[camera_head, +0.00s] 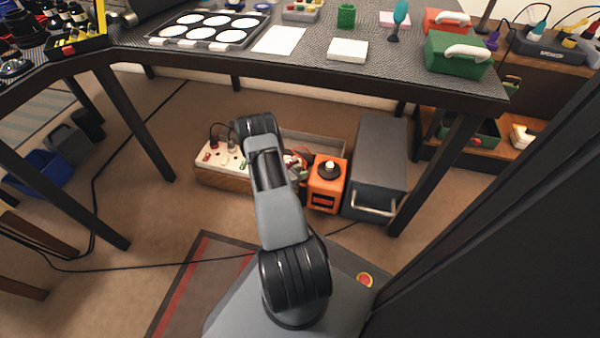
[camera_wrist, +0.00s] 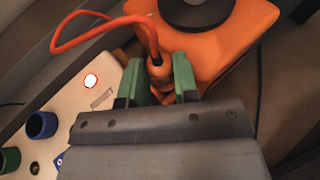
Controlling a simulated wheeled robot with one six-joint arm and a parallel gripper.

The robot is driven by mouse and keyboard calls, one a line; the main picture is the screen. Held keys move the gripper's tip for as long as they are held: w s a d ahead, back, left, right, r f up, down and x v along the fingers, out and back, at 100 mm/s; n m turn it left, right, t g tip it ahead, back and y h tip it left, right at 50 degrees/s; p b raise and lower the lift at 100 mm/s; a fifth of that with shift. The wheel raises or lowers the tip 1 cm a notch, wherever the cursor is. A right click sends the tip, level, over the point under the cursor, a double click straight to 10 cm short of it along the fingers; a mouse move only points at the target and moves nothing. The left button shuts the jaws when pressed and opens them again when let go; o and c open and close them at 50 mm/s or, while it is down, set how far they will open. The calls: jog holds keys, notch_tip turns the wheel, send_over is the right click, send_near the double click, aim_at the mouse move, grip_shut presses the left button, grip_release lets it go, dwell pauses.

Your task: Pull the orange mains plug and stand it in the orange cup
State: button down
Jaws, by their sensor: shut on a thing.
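In the wrist view my gripper (camera_wrist: 160,76), with green fingertips, is shut on the orange mains plug (camera_wrist: 157,69). An orange cord loops from the plug up and to the left. The plug's lower end is hidden by the jaws, so I cannot tell whether it sits in a socket. A white socket panel (camera_wrist: 98,62) lies left of the jaws, with a blue round cup (camera_wrist: 41,125) and a green one (camera_wrist: 10,159) on it. In the head view my arm mostly hides the jaws and plug. I cannot make out an orange cup.
An orange box with a black knob (camera_head: 325,186) stands right of the panel (camera_head: 222,158), and a grey cabinet (camera_head: 378,165) stands beside it. The table (camera_head: 300,72) overhangs them, with legs on both sides. Black cables cross the floor at left.

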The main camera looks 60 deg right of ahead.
jog(key=shift+f, duration=1)
dwell(0.3)
jog(key=c, duration=0.8)
grip_release()
jog(key=shift+s, duration=0.1)
jog(key=p+v, duration=0.1)
jog(key=v, duration=0.3)
jog(key=p+v, duration=0.2)
jog(key=v, duration=0.3)
jog(key=p+v, duration=0.2)
jog(key=v, duration=0.3)
jog(key=shift+w+d+r, duration=0.1)
jog(key=shift+w+d, duration=0.05)
jog(key=shift+w, duration=0.1)
